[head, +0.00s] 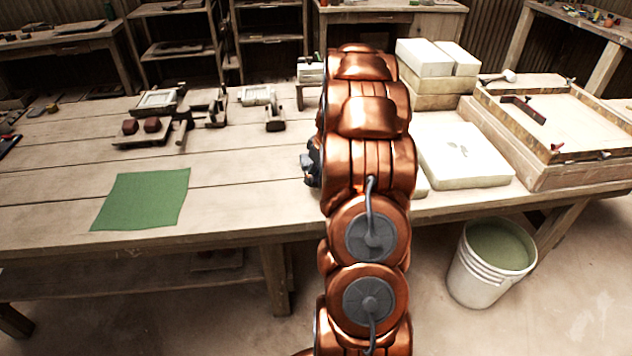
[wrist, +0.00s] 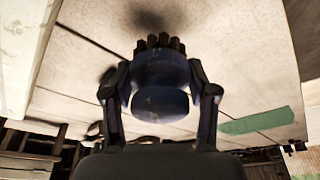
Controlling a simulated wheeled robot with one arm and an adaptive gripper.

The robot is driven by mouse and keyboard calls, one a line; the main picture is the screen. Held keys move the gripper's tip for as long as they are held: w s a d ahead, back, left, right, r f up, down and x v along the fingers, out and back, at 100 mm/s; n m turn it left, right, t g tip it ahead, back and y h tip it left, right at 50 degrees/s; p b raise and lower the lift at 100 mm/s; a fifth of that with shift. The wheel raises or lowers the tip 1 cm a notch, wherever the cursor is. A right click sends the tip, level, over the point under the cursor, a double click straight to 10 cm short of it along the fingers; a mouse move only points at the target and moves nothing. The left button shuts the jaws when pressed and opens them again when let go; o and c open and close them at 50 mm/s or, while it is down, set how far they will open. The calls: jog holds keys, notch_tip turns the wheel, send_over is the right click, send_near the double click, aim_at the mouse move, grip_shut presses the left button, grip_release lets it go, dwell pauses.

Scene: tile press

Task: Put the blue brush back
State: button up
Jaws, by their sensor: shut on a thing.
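The blue brush (wrist: 158,103) is in the middle of the wrist view, its round blue body between the two fingers of my gripper (wrist: 160,74). Its dark bristles (wrist: 158,42) point away from my palm, toward the pale plank table. A dark shadow lies on the table beyond the bristles; the picture does not settle whether they touch it. My gripper is shut on the brush. In the head view my copper arm hides the brush, and only a small grey part of my gripper shows left of the arm.
A green cloth (head: 142,198) lies on the table (head: 60,180) at the left. Small wooden tools and a press stand behind it. White slabs (head: 465,155) and a wooden-framed tray (head: 560,165) are at the right. A white bucket (head: 478,283) of green stuff stands on the floor.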

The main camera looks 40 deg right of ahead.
aim_at(316, 182)
jog(key=shift+s+f+p, duration=0.1)
jog(key=shift+f+p, duration=0.2)
jog(key=shift+f, duration=1.45)
jog(key=shift+f, duration=0.15)
jog(key=o, duration=1.1)
jog(key=b+v, duration=0.2)
jog(key=v, duration=0.9)
jog(key=shift+s+a+r, duration=0.1)
jog(key=shift+a+r, duration=0.05)
jog(key=shift+r, duration=0.5)
